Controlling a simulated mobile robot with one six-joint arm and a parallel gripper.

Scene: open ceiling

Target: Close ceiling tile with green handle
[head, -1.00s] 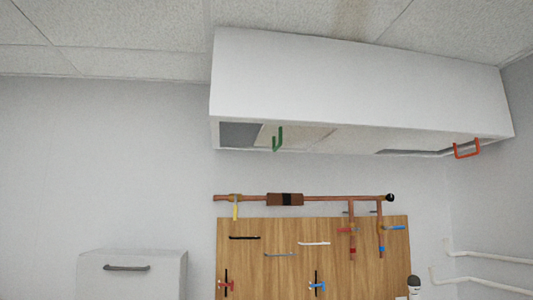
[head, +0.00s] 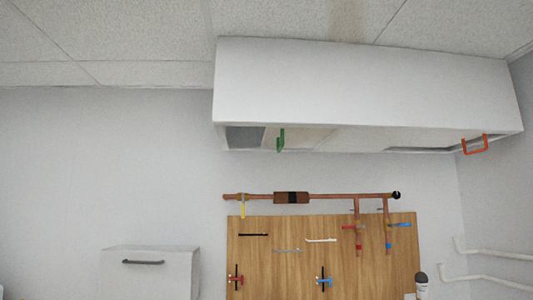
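The green handle (head: 281,140) hangs from a ceiling tile (head: 303,137) in the underside of a white box-like ceiling section (head: 365,90). A dark grey opening (head: 245,137) shows to the left of the handle, beside the tile. An orange-red handle (head: 474,144) hangs at the right end of the same underside, with a narrow dark gap (head: 420,149) to its left. My gripper is not in view.
A wooden board (head: 290,270) with small handles and valves is on the wall below. A copper pipe (head: 345,196) runs along its top. A white cabinet (head: 150,275) stands at the lower left. White pipes (head: 495,252) run along the right wall. The left wall area is clear.

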